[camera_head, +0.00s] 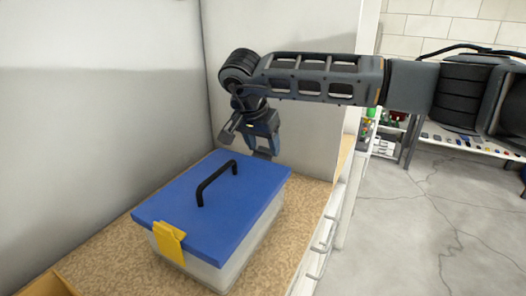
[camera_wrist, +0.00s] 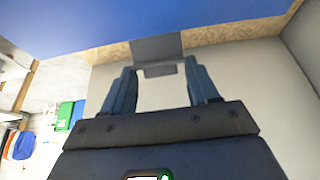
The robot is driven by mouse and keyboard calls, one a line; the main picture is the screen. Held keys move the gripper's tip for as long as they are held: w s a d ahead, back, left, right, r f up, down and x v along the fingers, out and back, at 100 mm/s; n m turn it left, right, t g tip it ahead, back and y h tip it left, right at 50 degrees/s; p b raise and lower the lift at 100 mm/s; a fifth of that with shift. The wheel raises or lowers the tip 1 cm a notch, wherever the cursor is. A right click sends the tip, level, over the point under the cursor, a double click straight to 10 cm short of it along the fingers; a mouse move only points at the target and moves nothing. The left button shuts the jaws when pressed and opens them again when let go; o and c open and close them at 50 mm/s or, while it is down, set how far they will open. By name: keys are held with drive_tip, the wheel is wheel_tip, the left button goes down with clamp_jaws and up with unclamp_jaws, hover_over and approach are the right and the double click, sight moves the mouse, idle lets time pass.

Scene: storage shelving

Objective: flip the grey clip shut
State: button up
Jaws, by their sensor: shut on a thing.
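A clear box (camera_head: 206,272) with a blue lid (camera_head: 165,203) and a black handle (camera_head: 217,183) stands on the shelf. The grey clip (camera_wrist: 155,46) shows at the lid's edge in the wrist view. Its narrow end lies between the fingertips of my gripper (camera_wrist: 160,72). In the head view my gripper (camera_head: 264,147) is at the lid's far right edge, shut on the clip; the clip is mostly hidden there. A yellow clip (camera_head: 168,243) lies folded down over the lid's near edge and the box wall. I cannot tell the grey clip's exact angle.
The box stands on a speckled brown shelf surface (camera_head: 268,248) with pale walls (camera_head: 100,110) behind and left. Drawers with handles (camera_head: 318,262) lie below its right edge. A yellow-brown object (camera_head: 50,286) is at the bottom left. Open floor (camera_head: 420,235) is at right.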

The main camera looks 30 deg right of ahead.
drive_tip(key=shift+s+a+r+t+h+b, duration=0.3)
drive_tip(key=shift+a+t+h+b, duration=0.1)
drive_tip(key=shift+h+b, duration=0.15)
drive_tip(key=o, duration=1.2)
drive_tip(key=shift+b+v, duration=0.55)
drive_tip(key=shift+v, duration=3.35)
